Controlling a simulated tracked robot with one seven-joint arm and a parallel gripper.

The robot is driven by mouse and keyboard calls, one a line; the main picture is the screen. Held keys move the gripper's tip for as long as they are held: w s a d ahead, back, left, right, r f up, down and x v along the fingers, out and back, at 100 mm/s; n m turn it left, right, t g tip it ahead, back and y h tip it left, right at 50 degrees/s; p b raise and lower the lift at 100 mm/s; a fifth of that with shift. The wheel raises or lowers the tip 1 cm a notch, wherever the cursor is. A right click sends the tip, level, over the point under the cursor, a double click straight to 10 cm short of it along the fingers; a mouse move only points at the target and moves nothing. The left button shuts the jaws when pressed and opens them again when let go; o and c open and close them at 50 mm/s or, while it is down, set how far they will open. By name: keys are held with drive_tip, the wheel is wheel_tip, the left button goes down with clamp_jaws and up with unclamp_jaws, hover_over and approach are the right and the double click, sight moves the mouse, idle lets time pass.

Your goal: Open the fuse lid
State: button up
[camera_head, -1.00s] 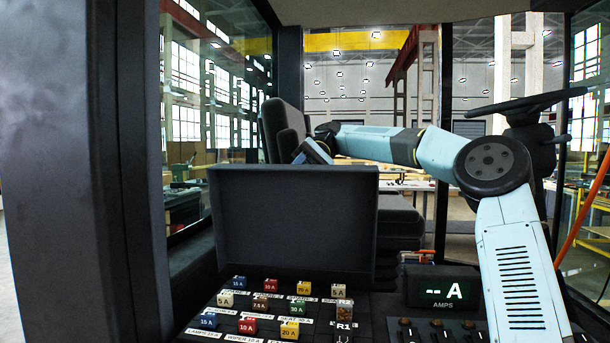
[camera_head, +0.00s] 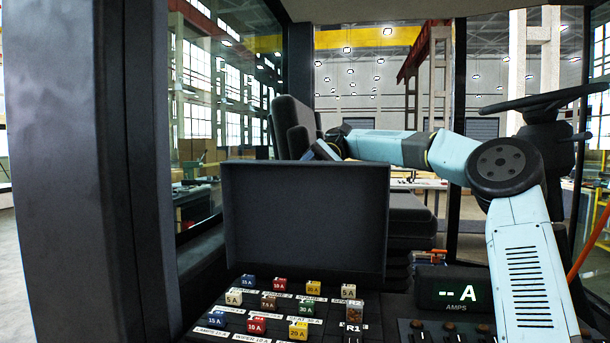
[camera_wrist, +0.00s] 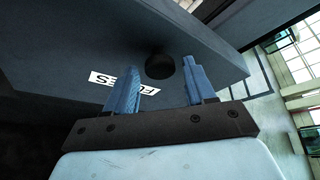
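The fuse lid (camera_head: 305,218) stands raised, upright behind the fuse panel, with its dark inner face toward the head camera. In the wrist view its outer face (camera_wrist: 190,40) carries a white label reading FUSES (camera_wrist: 124,83) and a round black knob (camera_wrist: 159,65). The fuse panel (camera_head: 240,318) lies uncovered, with several coloured fuses on it. My gripper (camera_wrist: 158,78) is open, its two blue fingers apart on either side of the knob in the picture. Whether they touch the lid I cannot tell. In the head view the fingertips are hidden behind the lid.
An amps display (camera_head: 456,293) and a row of switches (camera_head: 450,330) sit right of the fuses. A dark seat (camera_head: 292,125) stands behind the lid and a steering wheel (camera_head: 545,103) at the right. A dark cab pillar (camera_head: 90,170) bounds the left.

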drive_tip(key=shift+o, duration=0.2)
drive_tip(key=shift+r, duration=0.1)
drive_tip(key=shift+r, duration=0.5)
drive_tip(key=shift+w+r, duration=0.15)
drive_tip(key=shift+r, duration=0.75)
drive_tip(key=s+d+r, duration=0.4)
drive_tip(key=s+r, duration=0.6)
drive_tip(key=s, duration=0.3)
drive_tip(key=shift+s, duration=0.35)
drive_tip(key=shift+f, duration=0.1)
